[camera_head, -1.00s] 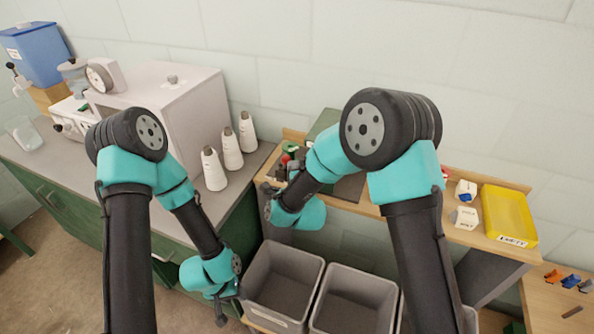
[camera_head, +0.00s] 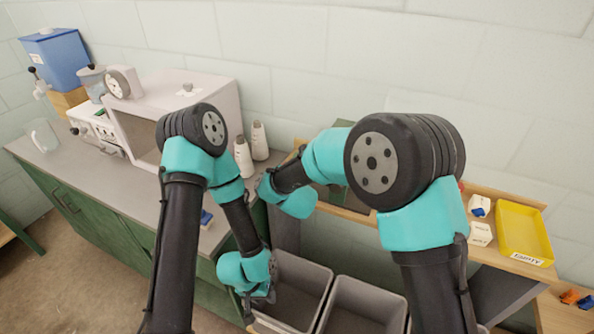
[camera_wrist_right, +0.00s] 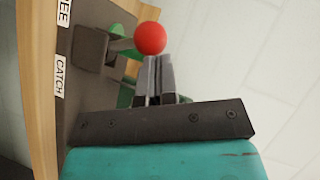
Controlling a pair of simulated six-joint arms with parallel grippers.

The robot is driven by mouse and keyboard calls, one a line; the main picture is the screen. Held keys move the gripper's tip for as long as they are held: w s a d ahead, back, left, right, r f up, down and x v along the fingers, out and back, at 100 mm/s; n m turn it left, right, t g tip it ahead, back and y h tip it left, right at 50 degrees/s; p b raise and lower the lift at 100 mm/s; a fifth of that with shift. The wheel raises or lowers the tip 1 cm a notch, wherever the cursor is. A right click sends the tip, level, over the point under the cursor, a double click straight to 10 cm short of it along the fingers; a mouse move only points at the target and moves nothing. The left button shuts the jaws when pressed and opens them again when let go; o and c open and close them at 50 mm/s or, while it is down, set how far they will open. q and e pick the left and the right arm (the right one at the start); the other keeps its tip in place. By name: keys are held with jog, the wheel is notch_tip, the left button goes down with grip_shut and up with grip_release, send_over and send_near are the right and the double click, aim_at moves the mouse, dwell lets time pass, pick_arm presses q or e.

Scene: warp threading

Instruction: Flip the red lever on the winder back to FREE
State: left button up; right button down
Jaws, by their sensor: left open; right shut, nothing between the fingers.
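In the head view my right arm hides the lever. My left gripper (camera_head: 262,302) is open and empty, low beside the grey bins.
Grey bins (camera_head: 365,300) stand below the wooden shelf. A yellow tray (camera_head: 524,228) and white boxes (camera_head: 480,234) are on the shelf's right part. White thread cones (camera_head: 259,142) and a large box-shaped machine (camera_head: 195,85) stand on the left counter.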

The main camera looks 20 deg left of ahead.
jog(key=shift+a, duration=0.2)
dwell(0.4)
jog(key=v, duration=0.7)
jog(key=shift+s+d, duration=0.25)
jog(key=shift+r, duration=0.1)
